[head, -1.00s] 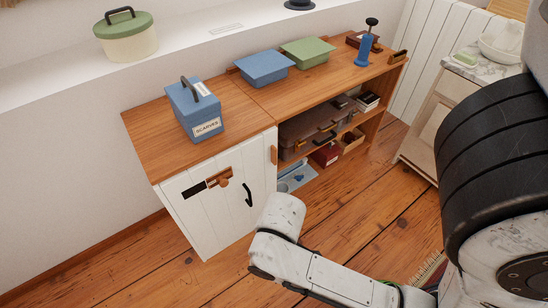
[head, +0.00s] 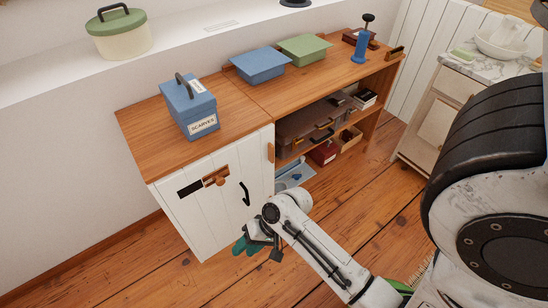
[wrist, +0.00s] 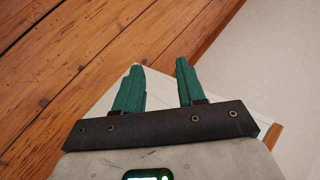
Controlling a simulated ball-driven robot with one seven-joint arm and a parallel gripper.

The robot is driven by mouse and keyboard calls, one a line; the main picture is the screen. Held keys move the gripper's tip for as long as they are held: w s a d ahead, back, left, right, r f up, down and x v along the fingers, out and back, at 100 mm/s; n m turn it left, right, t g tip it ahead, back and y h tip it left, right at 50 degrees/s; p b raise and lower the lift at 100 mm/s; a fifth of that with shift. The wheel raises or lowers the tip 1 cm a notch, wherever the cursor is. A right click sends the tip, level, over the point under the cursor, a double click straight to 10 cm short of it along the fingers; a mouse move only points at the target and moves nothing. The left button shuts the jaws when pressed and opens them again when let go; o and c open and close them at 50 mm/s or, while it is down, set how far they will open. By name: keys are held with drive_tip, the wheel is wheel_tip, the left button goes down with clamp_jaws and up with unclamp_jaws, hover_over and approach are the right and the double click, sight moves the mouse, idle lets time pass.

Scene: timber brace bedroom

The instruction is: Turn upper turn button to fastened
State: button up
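The white plank cabinet door (head: 216,215) looks closed. An upright wooden turn button (head: 270,152) sits near its upper right edge. A second wooden piece with a round knob (head: 215,177) lies roughly level across the upper door, beside a dark plate (head: 190,188). I cannot tell from here what either one fastens. A black curved handle (head: 245,194) is on the door. My gripper (head: 243,246), with teal fingers, is low in front of the door's lower right, apart from both wooden pieces. In the wrist view my gripper (wrist: 160,66) is open and empty.
On the wooden top stand a blue SCARVES box (head: 188,108), a blue lidded box (head: 260,65), a green one (head: 305,49) and a blue pump-like object (head: 361,46). Open shelves hold a brown case (head: 306,128). The plank floor (head: 350,225) in front is clear.

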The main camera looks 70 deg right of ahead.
drive_tip(key=w+d+f+m+t, duration=0.25)
drive_tip(key=d+m+t, duration=0.25)
drive_tip(key=d+m, duration=0.25)
drive_tip(key=m+t+h+b, duration=0.3)
drive_tip(key=m+h, duration=1.3)
drive_tip(key=m, duration=0.9)
approach(273, 154)
drive_tip(key=shift+n, duration=0.25)
drive_tip(key=b+x, duration=0.1)
drive_tip(key=x, duration=0.8)
drive_tip(key=shift+w+d+f, duration=0.1)
drive_tip(key=shift+w+d, duration=0.1)
drive_tip(key=shift+d, duration=0.05)
drive_tip(key=shift+c, duration=0.3)
clamp_jaws()
